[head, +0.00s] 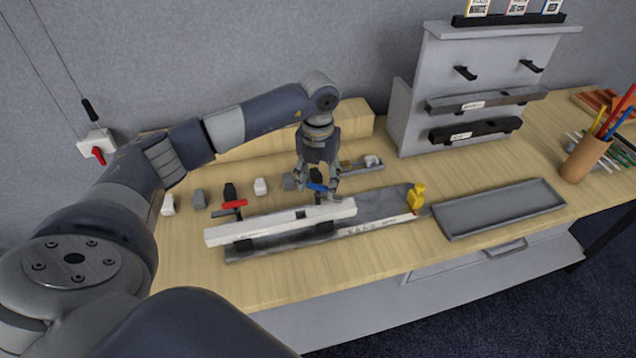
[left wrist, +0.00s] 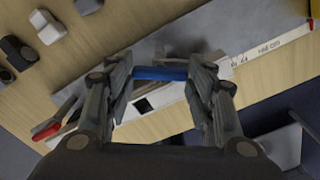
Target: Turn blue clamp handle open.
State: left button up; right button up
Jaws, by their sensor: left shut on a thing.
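The blue clamp handle (head: 317,187) is at the right part of the white bar (head: 280,222) in the head view. My left gripper (head: 318,188) reaches down over it from above, its fingers shut on the handle. In the left wrist view the blue handle (left wrist: 160,73) lies crosswise between the two fingertips (left wrist: 160,76). The clamp's body below the handle is mostly hidden by the fingers. A red clamp handle (head: 234,204) sits further left along the bar and shows at the lower left of the left wrist view (left wrist: 46,130). My right gripper is not in view.
The bar rests on black supports above a grey base plate (head: 370,208). A yellow piece (head: 416,197) stands at the plate's right end. Several small blocks stand behind the bar. A grey tray (head: 500,208), a tool rack (head: 480,85) and a pencil cup (head: 584,158) are to the right.

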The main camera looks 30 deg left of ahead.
aim_at(318, 185)
pick_arm(q)
jog(key=n, duration=0.3)
jog(key=shift+n+b, duration=0.3)
jog(key=shift+b, duration=0.1)
jog(key=shift+n, duration=1.5)
jog(key=o, duration=1.1)
jog(key=shift+c, duration=0.2)
notch_tip(318, 185, up, 12)
